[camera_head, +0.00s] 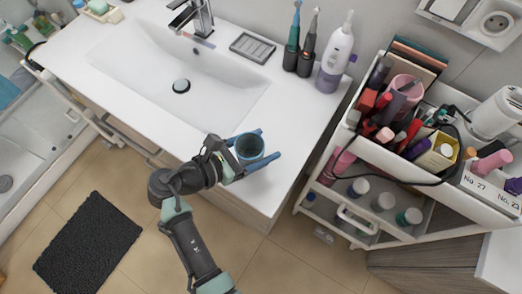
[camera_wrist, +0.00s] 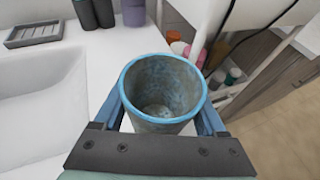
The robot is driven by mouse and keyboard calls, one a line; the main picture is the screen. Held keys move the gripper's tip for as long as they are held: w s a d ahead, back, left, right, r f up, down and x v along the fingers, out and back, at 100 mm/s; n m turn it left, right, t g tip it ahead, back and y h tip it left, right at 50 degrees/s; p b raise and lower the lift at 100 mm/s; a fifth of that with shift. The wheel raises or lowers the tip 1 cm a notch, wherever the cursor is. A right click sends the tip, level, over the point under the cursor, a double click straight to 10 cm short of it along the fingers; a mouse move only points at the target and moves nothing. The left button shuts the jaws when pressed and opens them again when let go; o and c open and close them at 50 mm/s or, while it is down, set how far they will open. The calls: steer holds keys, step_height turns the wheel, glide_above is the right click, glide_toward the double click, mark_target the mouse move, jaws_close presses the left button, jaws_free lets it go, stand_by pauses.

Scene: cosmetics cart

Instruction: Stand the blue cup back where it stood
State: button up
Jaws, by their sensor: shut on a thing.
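The blue cup (camera_head: 249,147) is upright between the two blue fingers of my gripper (camera_head: 258,150), near the front right part of the white washstand counter (camera_head: 262,195). In the wrist view the cup (camera_wrist: 163,90) shows its blue rim and an empty, greyish, mottled inside. The fingers of my gripper (camera_wrist: 162,115) are shut on its sides. I cannot tell whether the cup's base touches the counter or is slightly above it.
Two electric toothbrushes (camera_head: 299,48) and a white pump bottle (camera_head: 336,55) stand at the counter's back right. A grey soap dish (camera_head: 252,47) lies behind the basin (camera_head: 185,75). A loaded cosmetics cart (camera_head: 440,180) stands to the right. The counter around the cup is clear.

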mark_target(250, 153)
steer(key=shift+f, duration=1.95)
steer(key=shift+d, duration=0.1)
steer(key=o, duration=1.6)
steer(key=shift+c, duration=0.2)
